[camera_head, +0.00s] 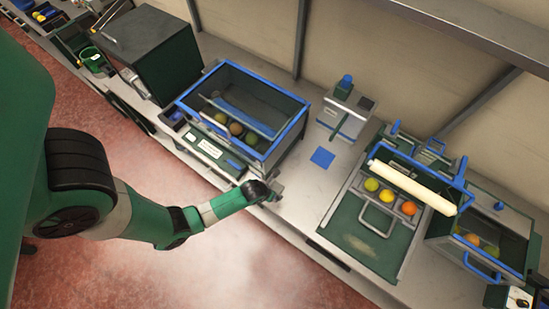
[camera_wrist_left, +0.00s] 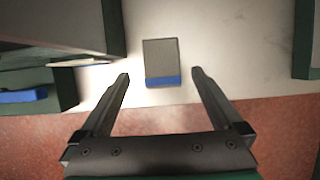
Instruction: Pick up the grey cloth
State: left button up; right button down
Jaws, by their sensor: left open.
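The grey cloth (camera_wrist_left: 162,55) shows in the left wrist view as a small flat rectangle with a blue band along its near edge. It lies on the pale counter close to the front edge. My left gripper (camera_wrist_left: 160,75) is open, its two fingers apart on either side of the cloth's near end in that view. The fingers look empty, and I cannot tell their height above the cloth. In the head view my left gripper (camera_head: 276,188) is over the counter's front edge, and the cloth cannot be made out clearly there. My right gripper is not in view.
A blue-edged clear bin (camera_head: 240,85) with fruit stands left of the gripper. A blue square (camera_head: 322,157) lies flat on the counter (camera_head: 300,195). A green tray (camera_head: 365,235), several oranges and other fruit, and a second bin (camera_head: 485,235) are to the right.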

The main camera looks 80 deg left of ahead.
pick_arm(q)
jog(key=f, duration=0.1)
jog(key=f+b, duration=0.1)
jog(key=shift+w+f, duration=0.25)
jog(key=shift+f, duration=0.05)
jog(key=shift+w+a+f, duration=0.25)
jog(key=shift+f, duration=0.3)
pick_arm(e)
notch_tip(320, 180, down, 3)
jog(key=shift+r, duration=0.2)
pick_arm(q)
jog(key=c, duration=1.4)
jog(key=shift+r, duration=0.1)
